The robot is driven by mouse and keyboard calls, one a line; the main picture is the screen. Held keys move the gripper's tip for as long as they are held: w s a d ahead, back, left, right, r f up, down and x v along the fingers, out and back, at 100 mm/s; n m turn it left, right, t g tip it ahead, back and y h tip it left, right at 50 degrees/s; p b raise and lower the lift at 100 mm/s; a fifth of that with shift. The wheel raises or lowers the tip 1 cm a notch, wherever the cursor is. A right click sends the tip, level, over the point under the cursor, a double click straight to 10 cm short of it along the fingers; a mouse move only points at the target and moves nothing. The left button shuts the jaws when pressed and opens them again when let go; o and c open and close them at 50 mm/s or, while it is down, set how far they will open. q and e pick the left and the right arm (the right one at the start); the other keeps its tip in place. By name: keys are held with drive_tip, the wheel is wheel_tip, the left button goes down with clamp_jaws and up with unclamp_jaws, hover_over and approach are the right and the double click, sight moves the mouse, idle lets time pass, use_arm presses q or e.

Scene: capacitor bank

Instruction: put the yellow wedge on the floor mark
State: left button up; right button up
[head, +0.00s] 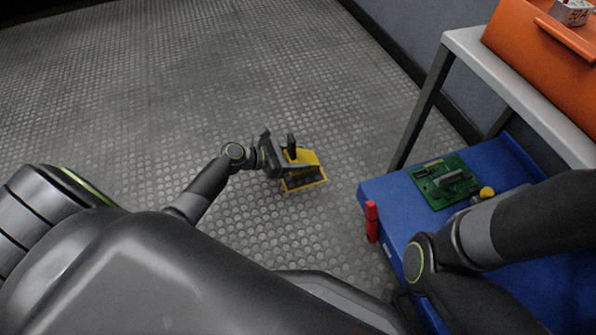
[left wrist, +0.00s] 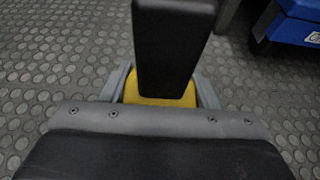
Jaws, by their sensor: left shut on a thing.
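The yellow wedge (head: 309,157) is low over the grey floor, near the middle of the head view. My left gripper (head: 290,159) is shut on it from the left. In the left wrist view, part of the yellow wedge (left wrist: 160,98) shows beneath a dark upright block, between grey side pieces. Below the wedge in the head view is a dark patch with a yellow edge (head: 306,184). I cannot tell whether this is the floor mark or a face of the wedge, nor whether the wedge touches the floor. My right gripper is out of view.
A blue platform (head: 384,200) stands to the right, carrying a green circuit board (head: 446,181). A red object (head: 371,221) is at its left edge. A grey-topped table (head: 500,80) with an orange case (head: 545,55) stands behind. The studded floor (head: 200,90) is clear left and beyond.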

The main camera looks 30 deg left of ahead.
use_arm(q)
drive_tip(key=shift+f+b, duration=1.8)
drive_tip(key=shift+f, duration=0.4)
drive_tip(key=shift+r, duration=0.1)
drive_tip(key=o, duration=1.3)
